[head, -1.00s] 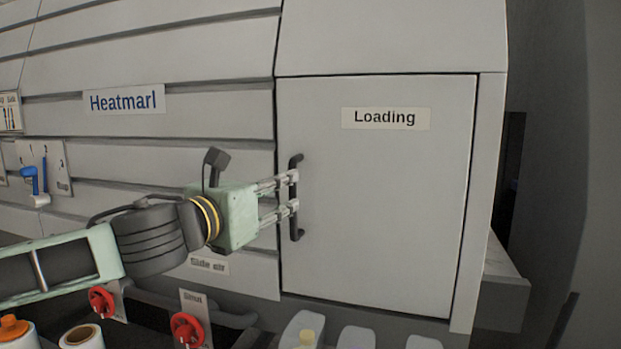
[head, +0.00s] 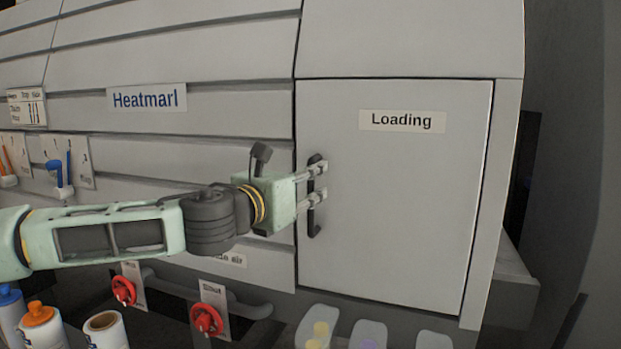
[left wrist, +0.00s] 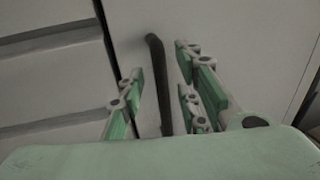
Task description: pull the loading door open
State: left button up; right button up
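The loading door (head: 410,220) is a grey panel marked "Loading" and looks shut in its frame. Its black upright bar handle (head: 314,224) is near the door's left edge. My left gripper (head: 318,183) reaches in from the left, with its fingers at the upper and middle part of the handle. In the left wrist view the handle (left wrist: 156,70) runs between the green-grey fingers (left wrist: 160,85), with gaps showing on both sides, so they look open around it. Contact cannot be made out. My right gripper is in neither view.
Red valve knobs (head: 206,320) sit below my left arm. Bottles, one with an orange cap (head: 40,318), stand at lower left. Grey bins (head: 318,325) lie below the door. The door's front looks clear.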

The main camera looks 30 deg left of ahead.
pick_arm(q)
jog(key=shift+w, duration=0.75)
jog(key=shift+c, duration=0.9)
grip_shut()
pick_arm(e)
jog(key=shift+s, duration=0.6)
